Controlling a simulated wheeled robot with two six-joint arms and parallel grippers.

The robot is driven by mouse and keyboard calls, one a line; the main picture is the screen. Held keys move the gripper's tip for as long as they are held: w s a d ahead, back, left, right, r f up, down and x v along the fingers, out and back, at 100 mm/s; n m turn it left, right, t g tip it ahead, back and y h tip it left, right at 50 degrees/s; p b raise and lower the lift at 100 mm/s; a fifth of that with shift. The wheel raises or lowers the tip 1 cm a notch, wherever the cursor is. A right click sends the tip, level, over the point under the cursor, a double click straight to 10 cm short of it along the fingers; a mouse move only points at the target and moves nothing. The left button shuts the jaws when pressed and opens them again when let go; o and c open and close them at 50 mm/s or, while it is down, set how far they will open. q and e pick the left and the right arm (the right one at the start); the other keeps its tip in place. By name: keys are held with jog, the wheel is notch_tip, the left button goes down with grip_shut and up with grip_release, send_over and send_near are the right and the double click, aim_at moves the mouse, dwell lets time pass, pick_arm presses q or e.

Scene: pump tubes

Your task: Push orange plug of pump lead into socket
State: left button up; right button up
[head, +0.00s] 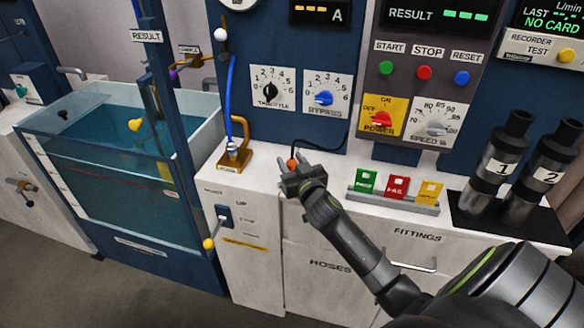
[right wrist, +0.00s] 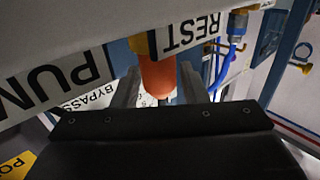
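The orange plug (head: 292,163) is at my right gripper (head: 296,170), above the white counter near its front edge. In the right wrist view the plug (right wrist: 158,75) fills the gap between the two grey fingers, which appear shut on it. A brass-coloured piece (right wrist: 138,43) shows just beyond the plug, close to its far end. A black lead (head: 330,143) curves over the counter from near the plug up to the blue panel. I cannot pick out the socket clearly in either view. My left gripper is not in view.
A brass stand (head: 236,158) with a blue hose (head: 229,95) is left of the gripper. A water tank (head: 110,225) stands at left. Counter between gripper and tray is clear.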

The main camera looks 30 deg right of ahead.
aim_at(293, 159)
jog(key=c, duration=0.7)
notch_tip(293, 159, up, 10)
jog(key=shift+s+d+f+p, duration=0.1)
jog(key=shift+d+p, duration=0.05)
jog(key=shift+p, duration=0.8)
jog(key=s+d+p, duration=0.5)
jog(key=s+p, duration=0.1)
jog(key=p, duration=0.1)
jog(key=shift+f, duration=0.2)
